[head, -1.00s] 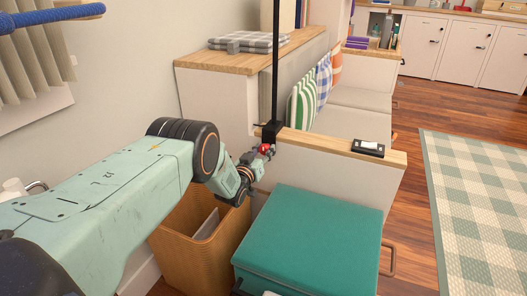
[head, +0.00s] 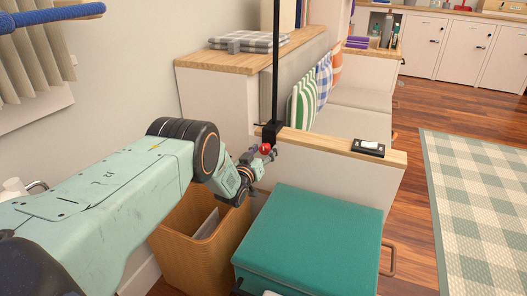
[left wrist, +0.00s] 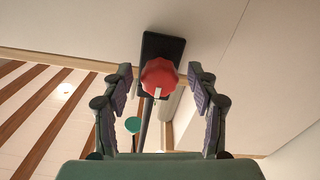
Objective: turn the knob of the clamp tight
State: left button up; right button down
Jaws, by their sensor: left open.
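The clamp (head: 270,132) is a black block at the foot of a thin black pole, on the end of the wooden ledge. Its red knob (head: 265,148) faces my left gripper (head: 260,155). In the left wrist view the lobed red knob (left wrist: 159,77) sits in front of the black clamp plate (left wrist: 172,46). My left gripper (left wrist: 161,88) is open, with one finger on each side of the knob and a visible gap to each. Whether the knob lies at fingertip depth is hard to tell. My right gripper does not show.
A small black and white device (head: 368,148) lies on the ledge (head: 330,143). A bench with cushions (head: 305,102) is behind.

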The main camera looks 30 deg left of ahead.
pick_arm(q)
jog(key=s, duration=1.2)
jog(key=shift+d, duration=0.3)
dwell(0.5)
